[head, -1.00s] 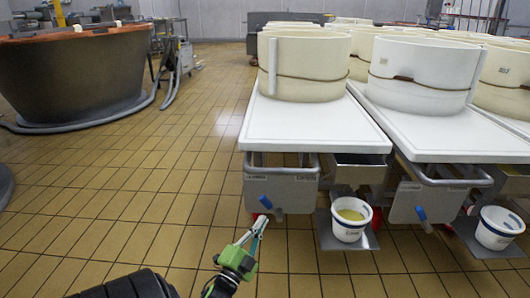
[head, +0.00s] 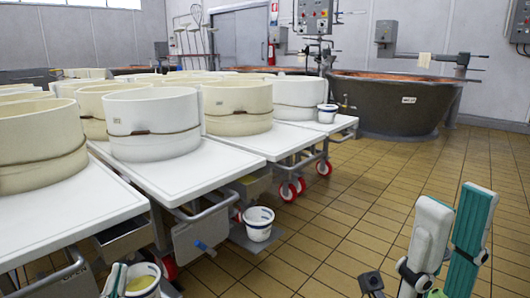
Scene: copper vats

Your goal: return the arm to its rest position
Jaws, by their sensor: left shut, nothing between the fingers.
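My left gripper (head: 117,270) shows at the bottom left edge of the head view, with only its pale and green fingers in sight. Its fingers are shut with nothing between them. It appears just left of a white bucket (head: 143,283) with yellowish contents; I cannot tell whether they touch. My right gripper (head: 457,202) stands large at the lower right, fingers pointing up. Its white and teal fingers are apart with floor visible between them, and it is empty. Most of both arms is out of view.
White-topped tables (head: 180,165) carrying several large cream moulds (head: 150,122) fill the left. Another white bucket (head: 259,223) sits on a low shelf. A dark vat (head: 390,108) stands at the back right. Tiled floor (head: 340,205) is open at centre right.

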